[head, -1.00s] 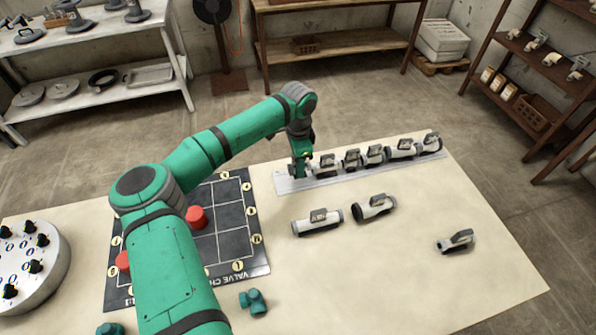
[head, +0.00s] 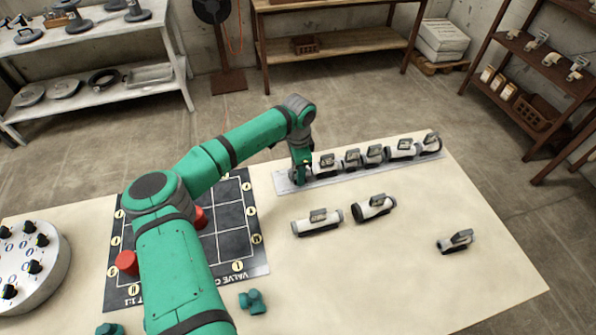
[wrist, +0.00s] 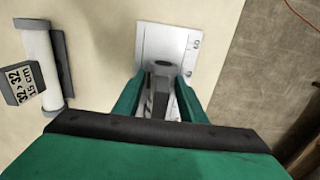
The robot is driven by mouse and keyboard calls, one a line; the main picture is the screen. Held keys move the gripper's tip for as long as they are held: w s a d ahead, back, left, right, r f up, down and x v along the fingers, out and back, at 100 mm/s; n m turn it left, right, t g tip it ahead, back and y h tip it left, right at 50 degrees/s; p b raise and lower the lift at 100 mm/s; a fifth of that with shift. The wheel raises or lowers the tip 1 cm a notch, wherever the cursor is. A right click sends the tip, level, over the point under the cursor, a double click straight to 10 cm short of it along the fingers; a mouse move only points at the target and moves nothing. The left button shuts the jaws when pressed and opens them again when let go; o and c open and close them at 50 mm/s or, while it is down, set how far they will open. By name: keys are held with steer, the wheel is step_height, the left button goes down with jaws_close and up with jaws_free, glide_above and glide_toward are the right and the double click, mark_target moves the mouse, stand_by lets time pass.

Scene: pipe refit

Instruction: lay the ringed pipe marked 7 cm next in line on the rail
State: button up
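My gripper (head: 300,180) is low over the left end of the pale rail (head: 284,187). In the wrist view its green fingers (wrist: 160,98) stand either side of a short pipe with a grey end (wrist: 161,68) and appear shut on it. The marking on this pipe is hidden, and I cannot tell whether it touches the rail. Ruler marks show on the rail's edge in the wrist view (wrist: 193,48). Several tagged pipes lie in line on the rail, the nearest pipe (head: 325,163) just right of my gripper.
Loose on the table are a long white pipe (head: 317,228), a dark-ended pipe (head: 366,211) and a small pipe (head: 456,245). A pipe tagged 15 cm shows in the wrist view (wrist: 40,62). A black valve board (head: 232,220) lies left of the rail.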

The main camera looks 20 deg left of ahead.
step_height(320, 180, up, 12)
steer(key=shift+r, duration=0.15)
stand_by(0.6)
stand_by(0.3)
